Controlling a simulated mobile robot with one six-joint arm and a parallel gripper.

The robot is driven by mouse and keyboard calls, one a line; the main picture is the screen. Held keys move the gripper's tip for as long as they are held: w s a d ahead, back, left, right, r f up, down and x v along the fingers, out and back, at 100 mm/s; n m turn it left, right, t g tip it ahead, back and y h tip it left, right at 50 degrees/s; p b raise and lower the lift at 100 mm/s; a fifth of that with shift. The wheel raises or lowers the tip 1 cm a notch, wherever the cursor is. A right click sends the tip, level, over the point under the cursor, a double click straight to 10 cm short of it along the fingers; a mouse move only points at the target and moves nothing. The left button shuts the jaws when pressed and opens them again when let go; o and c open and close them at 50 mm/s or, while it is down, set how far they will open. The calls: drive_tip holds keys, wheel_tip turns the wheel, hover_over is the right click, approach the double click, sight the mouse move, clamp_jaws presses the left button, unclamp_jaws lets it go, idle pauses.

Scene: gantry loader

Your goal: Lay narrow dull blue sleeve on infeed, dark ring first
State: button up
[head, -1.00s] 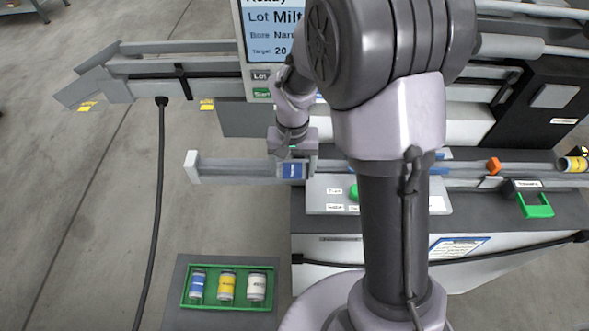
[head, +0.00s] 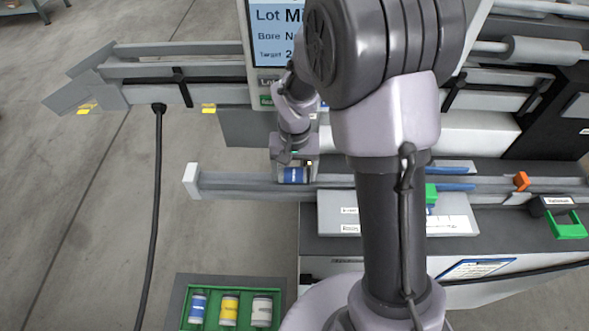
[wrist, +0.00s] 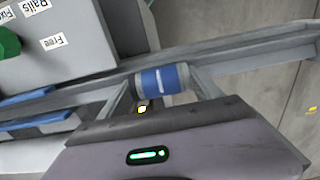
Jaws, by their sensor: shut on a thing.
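A blue sleeve (head: 295,175) with a white label mark and greyish ends is held in my gripper (head: 294,164). In the wrist view the sleeve (wrist: 162,80) lies crosswise between the two fingers of my gripper (wrist: 164,88), which are shut on it. The sleeve is at the infeed rail (head: 240,186), near its left part. I cannot tell whether it touches the rail.
A green tray (head: 184,322) holding blue, yellow and white sleeves is at the bottom left. A labelled grey panel (head: 335,200) with a green knob stands right of the sleeve. An orange block (head: 521,181) and green handle (head: 570,231) are further right. A black cable hangs left.

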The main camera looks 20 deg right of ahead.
drive_tip(key=o, duration=1.8)
drive_tip(key=shift+w, duration=0.1)
wheel_tip(320, 180, up, 24)
drive_tip(key=p, duration=0.7)
drive_tip(key=shift+f+p, duration=0.2)
drive_tip(key=shift+p, duration=0.15)
